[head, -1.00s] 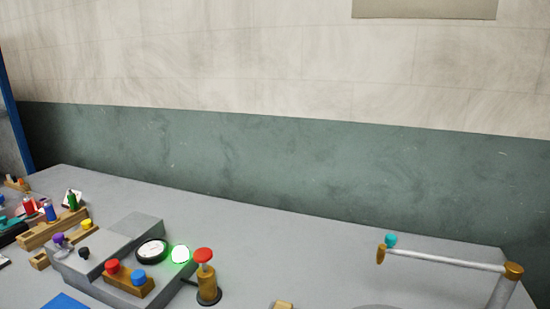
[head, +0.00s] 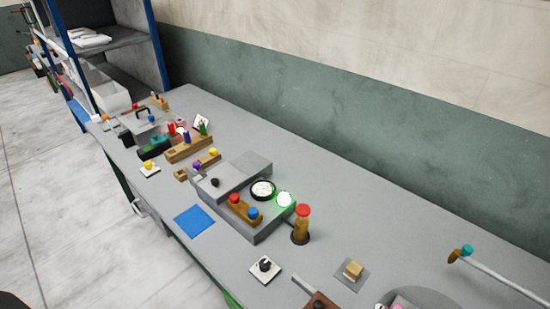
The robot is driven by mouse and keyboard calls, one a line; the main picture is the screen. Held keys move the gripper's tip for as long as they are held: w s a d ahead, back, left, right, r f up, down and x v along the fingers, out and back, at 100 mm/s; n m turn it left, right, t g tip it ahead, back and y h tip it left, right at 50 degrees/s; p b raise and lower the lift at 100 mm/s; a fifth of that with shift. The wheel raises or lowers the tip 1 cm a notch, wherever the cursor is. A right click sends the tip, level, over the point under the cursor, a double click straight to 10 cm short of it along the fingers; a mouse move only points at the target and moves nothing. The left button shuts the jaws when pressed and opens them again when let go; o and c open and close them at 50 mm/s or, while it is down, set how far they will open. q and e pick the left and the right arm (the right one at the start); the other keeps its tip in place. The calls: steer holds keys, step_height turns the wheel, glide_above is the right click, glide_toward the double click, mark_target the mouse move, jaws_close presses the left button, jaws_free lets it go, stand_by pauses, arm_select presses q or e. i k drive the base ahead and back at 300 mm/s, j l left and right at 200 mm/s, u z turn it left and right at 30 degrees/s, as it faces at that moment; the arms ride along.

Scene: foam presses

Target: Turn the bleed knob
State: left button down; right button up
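Several knobs show in the head view, and I cannot tell which is the bleed knob. A black knob (head: 265,264) sits on a white square plate near the bench's front edge. A small black knob (head: 215,182) sits on the grey press unit (head: 225,182), left of a round gauge (head: 262,190) and a lit green-white lamp (head: 284,198). A red-topped brass post (head: 302,224) stands right of the unit. Red and blue buttons (head: 253,213) sit on a wooden block on the unit. Neither gripper is in view.
The grey bench (head: 340,220) runs along the wall. Wooden racks (head: 188,149) with coloured pieces stand to the left, and a blue shelf (head: 110,50) stands beyond. A blue mat (head: 194,220) lies in front. A pipe (head: 505,278) with a teal knob is at right.

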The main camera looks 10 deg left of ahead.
mark_target(264, 265)
steer(key=u, duration=0.45)
steer(key=i, duration=0.35)
steer(key=i+j+u, duration=0.1)
steer(key=i+u, duration=0.15)
steer(key=i, duration=0.35)
